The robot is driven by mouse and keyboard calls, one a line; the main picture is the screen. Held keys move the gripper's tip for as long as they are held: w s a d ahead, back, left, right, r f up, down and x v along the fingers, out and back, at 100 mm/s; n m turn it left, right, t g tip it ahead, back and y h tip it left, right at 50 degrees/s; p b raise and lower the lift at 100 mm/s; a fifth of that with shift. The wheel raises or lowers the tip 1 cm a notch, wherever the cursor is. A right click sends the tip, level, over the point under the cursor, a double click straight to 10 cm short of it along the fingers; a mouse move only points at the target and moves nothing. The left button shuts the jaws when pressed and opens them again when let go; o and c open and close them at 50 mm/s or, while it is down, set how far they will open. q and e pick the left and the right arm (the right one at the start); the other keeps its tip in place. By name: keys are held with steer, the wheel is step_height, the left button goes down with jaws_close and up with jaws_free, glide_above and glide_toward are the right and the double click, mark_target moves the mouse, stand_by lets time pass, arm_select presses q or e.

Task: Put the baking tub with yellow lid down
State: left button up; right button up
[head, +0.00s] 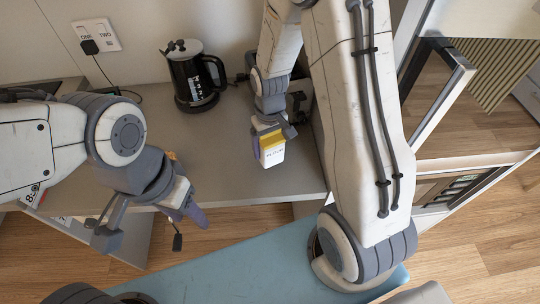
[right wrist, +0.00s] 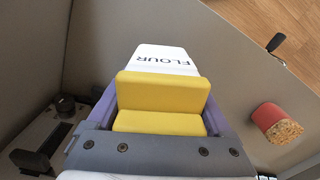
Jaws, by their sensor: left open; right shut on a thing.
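The baking tub (head: 272,155) is white with a yellow lid (head: 271,138), and the word FLOUR shows on its side in the right wrist view (right wrist: 160,58). My right gripper (head: 270,134) is shut on the tub at its lid end, with purple fingers on both sides (right wrist: 165,108). The tub is over the grey counter (head: 235,182), towards its right part. I cannot tell whether its base touches the counter. My left gripper (head: 150,222) is open and empty near the counter's front edge.
A black kettle (head: 193,78) stands at the back of the counter. A red cylinder with a cork-like end (right wrist: 274,122) and a black crank handle (right wrist: 277,42) show in the right wrist view. A dark appliance (head: 301,95) is behind my right arm. The counter's middle is clear.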

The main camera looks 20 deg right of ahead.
mark_target(270, 156)
steer(key=shift+f, duration=2.2)
steer(key=shift+f, duration=0.1)
steer(key=o, duration=1.5)
step_height(270, 156, up, 12)
steer(key=shift+r, duration=0.15)
